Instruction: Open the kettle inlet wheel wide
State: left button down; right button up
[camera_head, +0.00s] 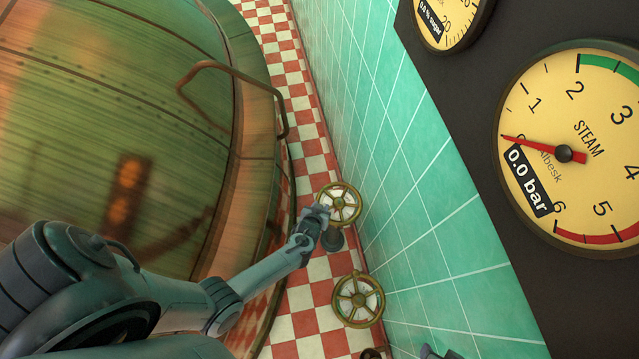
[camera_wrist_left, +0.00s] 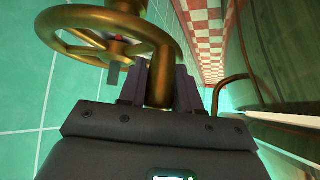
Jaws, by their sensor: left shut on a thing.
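A brass handwheel (camera_head: 357,207) with spokes stands beside the tiled wall, on a dark post. My left gripper (camera_head: 322,211) reaches it from the left. In the left wrist view the wheel (camera_wrist_left: 165,38) fills the upper left. I see no label telling which wheel is the inlet.
A large copper kettle (camera_head: 110,100) with a bent pipe handle (camera_head: 235,70) fills the left. The green tiled wall (camera_head: 430,190) is close on the right of the wheels. A steam gauge (camera_head: 565,115) on a dark panel reads 0.0 bar. Checkered floor lies between.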

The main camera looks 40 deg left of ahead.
pick_arm(q)
jog(key=shift+s+f, duration=0.35)
jog(key=shift+f, duration=0.1)
jog(key=c, duration=1.1)
grip_release()
jog(key=shift+o, duration=1.2)
jog(key=shift+w+d, duration=0.1)
jog(key=shift+w, duration=0.1)
jog(key=shift+r, duration=0.1)
jog(key=shift+r, duration=0.2)
jog(key=shift+s+d+r, duration=0.1)
jog(key=shift+r, duration=0.15)
jog(key=p+v, duration=0.3)
jog(key=v, duration=0.7)
jog(key=shift+s, duration=0.3)
